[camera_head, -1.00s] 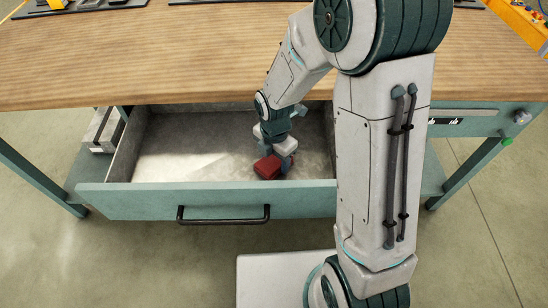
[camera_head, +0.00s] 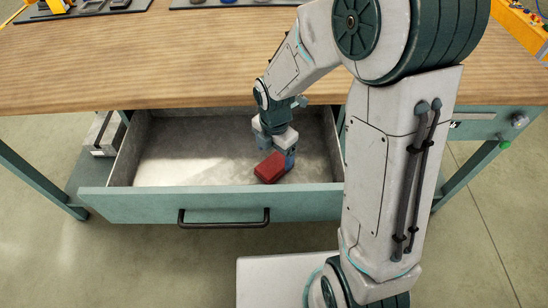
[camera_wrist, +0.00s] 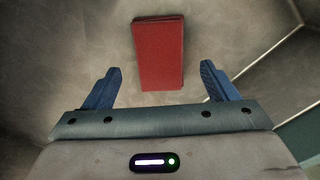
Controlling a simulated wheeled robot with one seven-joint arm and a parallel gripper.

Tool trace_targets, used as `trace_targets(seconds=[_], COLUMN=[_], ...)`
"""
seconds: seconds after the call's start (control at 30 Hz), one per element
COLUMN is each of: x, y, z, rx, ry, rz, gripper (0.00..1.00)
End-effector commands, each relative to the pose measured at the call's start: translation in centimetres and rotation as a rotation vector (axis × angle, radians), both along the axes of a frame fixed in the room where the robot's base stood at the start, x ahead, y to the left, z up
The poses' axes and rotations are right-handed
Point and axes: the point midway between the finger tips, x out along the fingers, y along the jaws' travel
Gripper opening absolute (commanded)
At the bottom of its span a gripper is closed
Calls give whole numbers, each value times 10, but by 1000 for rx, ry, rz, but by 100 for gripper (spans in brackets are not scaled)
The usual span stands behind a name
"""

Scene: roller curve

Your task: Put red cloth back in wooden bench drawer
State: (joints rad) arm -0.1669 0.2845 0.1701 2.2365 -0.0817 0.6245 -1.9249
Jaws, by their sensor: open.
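The red cloth (camera_head: 270,167) is a small folded block in the open drawer (camera_head: 210,204) of the wooden-topped bench (camera_head: 150,62). In the wrist view the red cloth (camera_wrist: 159,52) lies on the grey drawer floor, just beyond and between my fingertips. My gripper (camera_head: 277,158) is inside the drawer beside the cloth, and it also shows in the wrist view (camera_wrist: 160,78).
The drawer is pulled out, with its black handle (camera_head: 224,223) at the front. The drawer floor left of the cloth is bare. A grey metal box (camera_head: 104,132) is left of the drawer. Dark trays of parts stand at the back of the bench top.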

Motion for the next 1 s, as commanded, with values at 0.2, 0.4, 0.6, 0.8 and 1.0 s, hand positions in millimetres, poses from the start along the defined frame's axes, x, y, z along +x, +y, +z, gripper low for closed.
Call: trace_targets(seconds=[0.2, 0.4, 0.6, 0.8, 1.0], x=[1, 0, -1, -13, -39], y=[0, 0, -1, -22, -55], z=[50, 72, 78, 95, 121], rx=[0, 0, -1, -3, 16], ry=[-4, -1, -2, -29, -73], rz=[-1, 0, -20, -315, -849], gripper=[80, 80, 80, 80, 80])
